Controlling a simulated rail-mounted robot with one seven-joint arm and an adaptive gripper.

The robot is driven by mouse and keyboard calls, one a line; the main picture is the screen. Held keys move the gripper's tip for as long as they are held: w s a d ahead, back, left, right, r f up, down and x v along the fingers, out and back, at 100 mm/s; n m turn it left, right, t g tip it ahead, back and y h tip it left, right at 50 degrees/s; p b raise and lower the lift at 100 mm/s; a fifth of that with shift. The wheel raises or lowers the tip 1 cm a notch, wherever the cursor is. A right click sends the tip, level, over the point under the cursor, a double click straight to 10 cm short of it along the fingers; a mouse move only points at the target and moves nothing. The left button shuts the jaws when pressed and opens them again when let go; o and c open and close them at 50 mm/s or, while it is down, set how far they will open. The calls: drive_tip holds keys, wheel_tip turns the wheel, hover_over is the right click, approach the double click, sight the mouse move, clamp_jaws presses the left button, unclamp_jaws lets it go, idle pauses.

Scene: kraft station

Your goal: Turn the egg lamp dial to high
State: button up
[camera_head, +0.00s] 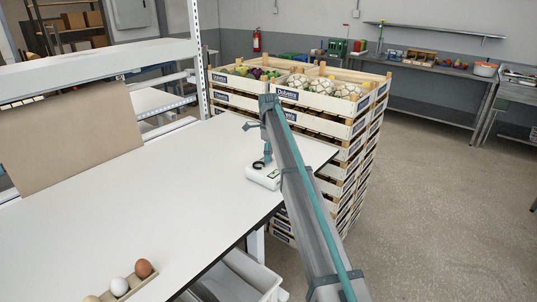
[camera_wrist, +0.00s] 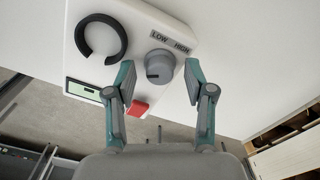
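The egg lamp (camera_head: 262,175) is a white box on the table near its far right edge, partly hidden by my arm in the head view. In the wrist view the lamp (camera_wrist: 99,14) shows a grey dial (camera_wrist: 160,64), with LOW and HIGH labels beside it. A dark mark on the dial is at its lower left in the picture, away from the labels. The lamp also has a black ring (camera_wrist: 101,38), a display (camera_wrist: 82,90) and a red switch (camera_wrist: 137,108). My gripper (camera_wrist: 160,73) is open, its fingertips on either side of the dial; I cannot tell whether they touch it.
The middle of the white table (camera_head: 160,210) is clear. Stacked produce crates (camera_head: 340,130) stand close behind the table's right end. A grey bin (camera_head: 240,277) is below the front edge.

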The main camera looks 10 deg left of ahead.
wheel_tip(320, 180, up, 12)
idle(0.8)
